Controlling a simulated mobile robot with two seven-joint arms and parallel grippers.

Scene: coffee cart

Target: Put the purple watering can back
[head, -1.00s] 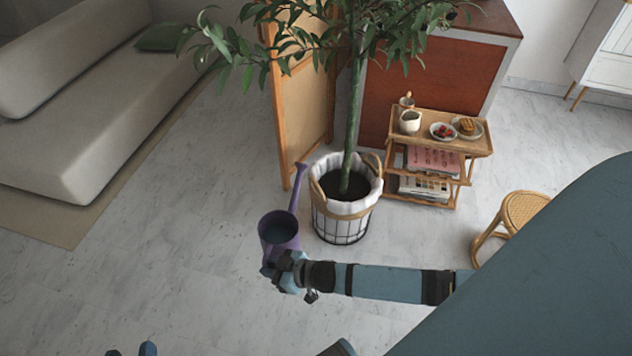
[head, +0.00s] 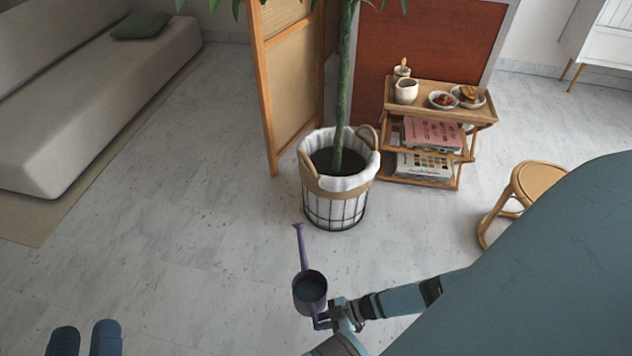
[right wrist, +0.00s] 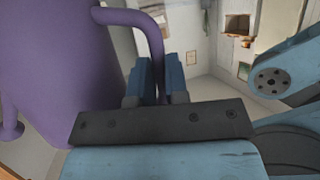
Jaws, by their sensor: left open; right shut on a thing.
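The purple watering can (head: 309,289) is in the lower middle of the head view, its long spout pointing up and away. My right gripper (head: 325,318) is shut on its handle at the near side. In the right wrist view the purple body (right wrist: 62,75) fills the left, and the handle passes between the two blue fingers of my right gripper (right wrist: 158,85). My left gripper (head: 85,340) is at the bottom left of the head view, its two fingers apart and nothing between them. What lies below the can is hard to judge.
A potted tree in a white basket (head: 338,190) stands beyond the can. A wooden cart (head: 440,95) with cups and plates is behind it, right. A rattan stool (head: 525,185) is at right, a folding screen (head: 290,85) behind, a sofa (head: 100,110) at left. Floor between is clear.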

